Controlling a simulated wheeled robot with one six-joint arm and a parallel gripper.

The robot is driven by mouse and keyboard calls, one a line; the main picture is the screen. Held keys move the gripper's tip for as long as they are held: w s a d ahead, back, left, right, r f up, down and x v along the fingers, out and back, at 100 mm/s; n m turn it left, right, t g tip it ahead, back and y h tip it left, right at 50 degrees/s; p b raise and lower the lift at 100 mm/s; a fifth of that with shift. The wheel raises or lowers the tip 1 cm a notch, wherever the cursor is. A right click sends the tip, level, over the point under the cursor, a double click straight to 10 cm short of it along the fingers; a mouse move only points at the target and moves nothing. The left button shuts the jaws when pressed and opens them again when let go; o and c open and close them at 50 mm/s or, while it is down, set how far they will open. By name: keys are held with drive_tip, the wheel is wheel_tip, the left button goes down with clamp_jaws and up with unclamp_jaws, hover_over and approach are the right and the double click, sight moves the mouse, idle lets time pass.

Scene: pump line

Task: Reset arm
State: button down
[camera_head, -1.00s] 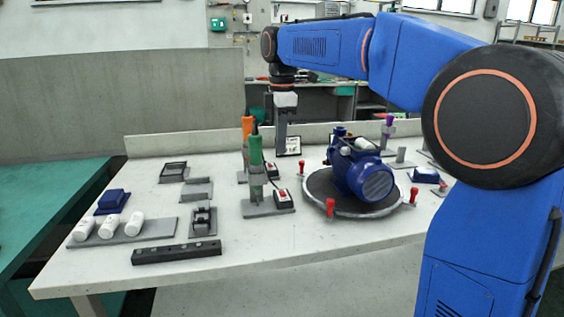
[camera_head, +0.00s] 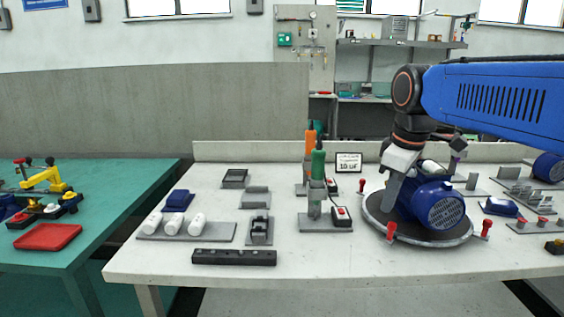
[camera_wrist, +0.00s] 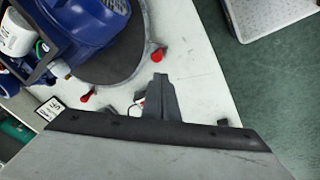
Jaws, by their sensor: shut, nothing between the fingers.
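My gripper (camera_head: 388,208) points down at the left side of the blue pump motor (camera_head: 438,204) in the head view, overlapping it in the picture. I cannot tell whether it touches the motor. In the wrist view my gripper (camera_wrist: 160,82) appears with its fingers together and nothing between them. There the motor (camera_wrist: 88,22) lies at the top left, apart from the fingertips. My blue arm reaches in from the right in the head view.
The motor sits on a round dark turntable (camera_head: 440,237) with red knobs (camera_head: 391,230). Left of it stand a green-handled tool (camera_head: 318,160), an orange-handled tool (camera_head: 310,138), white cylinders (camera_head: 172,224) and a black bar (camera_head: 234,257). The front table edge is clear.

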drive_tip(key=s+d+f+m+t, duration=0.1)
drive_tip(key=s+d+f+m, duration=0.1)
drive_tip(key=s+f+m, duration=0.3)
drive_tip(key=s+d+f+m+t, duration=0.1)
drive_tip(key=s+f+m, duration=0.3)
drive_tip(key=s+f, duration=0.9)
drive_tip(key=shift+s+d+m, duration=0.3)
drive_tip(key=shift+d+m, duration=0.1)
drive_tip(key=shift+d, duration=0.45)
